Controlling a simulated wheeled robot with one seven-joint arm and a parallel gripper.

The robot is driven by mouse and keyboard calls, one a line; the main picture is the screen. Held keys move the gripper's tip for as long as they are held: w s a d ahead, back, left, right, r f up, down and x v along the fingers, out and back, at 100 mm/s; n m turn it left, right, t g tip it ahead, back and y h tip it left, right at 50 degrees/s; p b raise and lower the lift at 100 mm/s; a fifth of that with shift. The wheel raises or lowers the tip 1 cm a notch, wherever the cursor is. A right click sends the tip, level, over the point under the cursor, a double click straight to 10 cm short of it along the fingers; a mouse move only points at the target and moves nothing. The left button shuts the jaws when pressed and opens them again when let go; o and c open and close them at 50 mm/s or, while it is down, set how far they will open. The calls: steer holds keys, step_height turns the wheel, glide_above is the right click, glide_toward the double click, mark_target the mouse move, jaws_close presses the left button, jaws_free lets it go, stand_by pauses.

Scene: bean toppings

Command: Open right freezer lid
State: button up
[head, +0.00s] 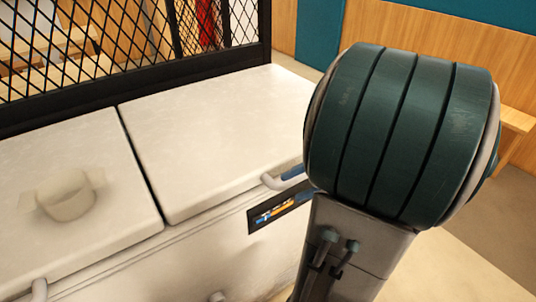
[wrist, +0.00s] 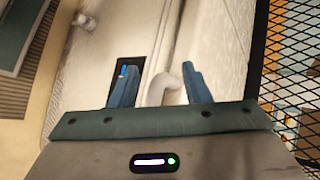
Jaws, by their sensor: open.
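The right freezer lid (head: 205,140) is white and lies flat and shut on the white chest freezer. Its curved white handle (head: 270,181) sticks out at the front right corner. My gripper (wrist: 158,68) is open, with its blue fingers on either side of the handle (wrist: 160,90) in the wrist view. I cannot tell whether either finger touches it. In the head view only part of a blue finger shows beside the handle, and my dark green wrist hides the rest.
The left freezer lid (head: 110,215) is also shut, with a pale cup-like object (head: 67,196) on it. A black mesh fence (head: 120,50) stands along the freezer's back. A dark panel (head: 279,207) sits on the freezer front below the handle. Floor is clear at lower right.

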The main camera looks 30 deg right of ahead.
steer(key=s+d+f+m+t+h+b, duration=0.1)
steer(key=s+d+f+m+t+b, duration=0.2)
steer(key=d, duration=0.4)
steer(key=s+d+m+t+h+b, duration=0.1)
steer(key=s+d+t+b, duration=0.1)
steer(key=d+t, duration=0.4)
steer(key=shift+g, duration=0.4)
steer(key=b+x, duration=0.1)
steer(key=x, duration=0.5)
steer(key=b+x, duration=0.1)
steer(key=x, duration=0.6)
steer(key=shift+w+d, duration=0.2)
jaws_close()
